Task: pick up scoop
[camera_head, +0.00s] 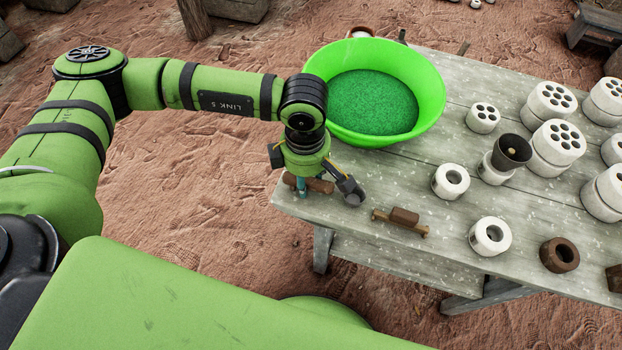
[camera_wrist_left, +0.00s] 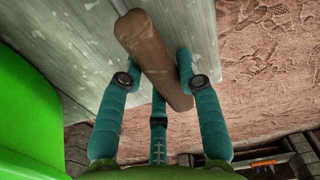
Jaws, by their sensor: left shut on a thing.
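The scoop (camera_head: 316,185) shows as a brown wooden piece at the near left corner of the table, partly hidden behind my gripper. In the left wrist view its brown wooden length (camera_wrist_left: 152,55) runs between the teal fingers. My left gripper (camera_head: 325,191) reaches down over it and is shut on it; the gripper also shows in the left wrist view (camera_wrist_left: 158,72). The scoop lies at or just above the tabletop; I cannot tell whether it touches. Its other parts are not clear. My right gripper is not in view.
A bright green basin (camera_head: 428,85) with green granules stands just behind the gripper. A brown wooden tool (camera_head: 402,219) lies to the right on the grey table (camera_head: 385,180). White pierced cylinders (camera_head: 558,142), white rings (camera_head: 490,236) and a dark cup (camera_head: 511,152) stand farther right.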

